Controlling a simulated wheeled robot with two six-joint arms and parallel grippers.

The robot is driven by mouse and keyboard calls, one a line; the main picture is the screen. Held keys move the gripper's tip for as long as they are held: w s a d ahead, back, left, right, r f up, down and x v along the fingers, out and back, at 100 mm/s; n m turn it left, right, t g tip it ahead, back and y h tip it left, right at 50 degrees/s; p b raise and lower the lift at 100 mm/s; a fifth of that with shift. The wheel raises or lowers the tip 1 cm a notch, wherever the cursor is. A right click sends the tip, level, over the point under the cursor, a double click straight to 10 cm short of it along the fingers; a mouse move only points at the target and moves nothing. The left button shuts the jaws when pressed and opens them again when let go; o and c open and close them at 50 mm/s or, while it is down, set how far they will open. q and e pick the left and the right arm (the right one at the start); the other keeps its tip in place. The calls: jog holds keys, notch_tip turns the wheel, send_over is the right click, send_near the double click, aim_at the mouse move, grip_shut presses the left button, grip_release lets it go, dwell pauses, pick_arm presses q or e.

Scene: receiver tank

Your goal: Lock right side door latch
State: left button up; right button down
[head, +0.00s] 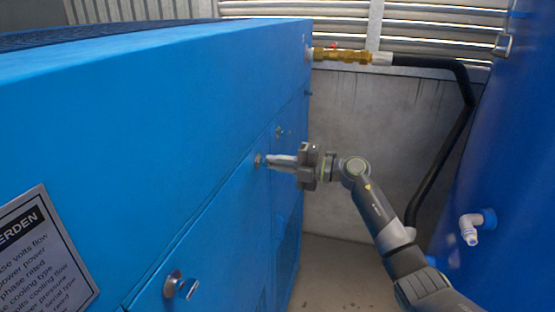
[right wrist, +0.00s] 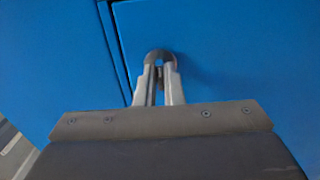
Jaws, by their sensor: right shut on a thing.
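The right side door latch (head: 258,161) is a small round metal fitting on the blue cabinet's side door (head: 226,217). My right gripper (head: 272,161) reaches it from the right, with its fingers at the latch. In the right wrist view the latch (right wrist: 159,56) shows as a grey round collar near the door's top corner. The fingers of my right gripper (right wrist: 159,88) are close together there, shut on the latch's key part, which they mostly hide. I cannot tell which way the latch is turned. My left gripper is not in view.
Another latch with a key (head: 180,287) sits lower left on the cabinet, and a further latch (head: 279,132) beyond my gripper. A white tap (head: 472,228) juts from the tank.

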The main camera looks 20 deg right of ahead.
dwell(0.4)
jog(key=c, duration=1.5)
grip_release()
jog(key=shift+c, duration=0.2)
jog(key=shift+d, duration=0.15)
jog(key=b+v, duration=0.8)
jog(key=v, duration=0.9)
jog(key=shift+b, duration=0.4)
jog(key=shift+s+d+f, duration=0.1)
